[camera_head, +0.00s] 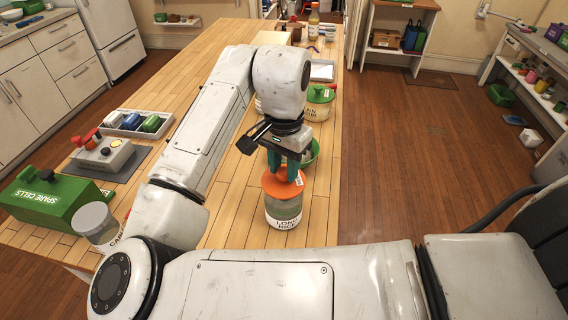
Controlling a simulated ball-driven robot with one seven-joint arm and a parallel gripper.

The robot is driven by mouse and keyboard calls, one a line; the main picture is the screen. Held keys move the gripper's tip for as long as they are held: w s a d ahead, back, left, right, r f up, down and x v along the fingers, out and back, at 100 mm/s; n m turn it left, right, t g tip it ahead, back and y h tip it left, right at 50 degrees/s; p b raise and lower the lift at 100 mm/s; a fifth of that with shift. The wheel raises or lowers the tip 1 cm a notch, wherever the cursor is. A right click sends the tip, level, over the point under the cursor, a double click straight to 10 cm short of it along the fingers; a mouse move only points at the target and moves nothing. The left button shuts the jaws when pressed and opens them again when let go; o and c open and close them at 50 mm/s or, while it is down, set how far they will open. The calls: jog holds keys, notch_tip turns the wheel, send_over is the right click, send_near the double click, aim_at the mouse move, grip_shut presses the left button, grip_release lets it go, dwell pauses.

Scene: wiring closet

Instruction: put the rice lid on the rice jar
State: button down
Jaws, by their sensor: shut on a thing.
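The rice jar (284,213) is a clear jar with a white label whose visible letters read "LONG" and, partly, "RICE". It stands upright near the table's right front edge. An orange lid (273,188), which I take as the rice lid, is at the top of the jar, covering its mouth from this view. I cannot tell whether it rests fully on the rim or sits slightly above. My gripper (288,172) has teal fingers pointing down and shut on the top of the orange lid. The lid's knob is hidden between the fingers.
A green bowl (311,154) is just behind my gripper. A green-lidded jar (319,103) stands farther back. The wooden table's middle is partly clear.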

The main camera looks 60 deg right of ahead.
aim_at(285, 171)
jog(key=shift+f+b, duration=0.35)
jog(key=shift+f, duration=0.25)
jog(key=c, duration=1.1)
grip_release()
jog(key=shift+o, duration=0.5)
jog(key=o, duration=0.5)
jog(key=shift+r, duration=0.15)
notch_tip(285, 171, up, 8)
jog(key=p, duration=0.7)
jog(key=shift+s, duration=0.1)
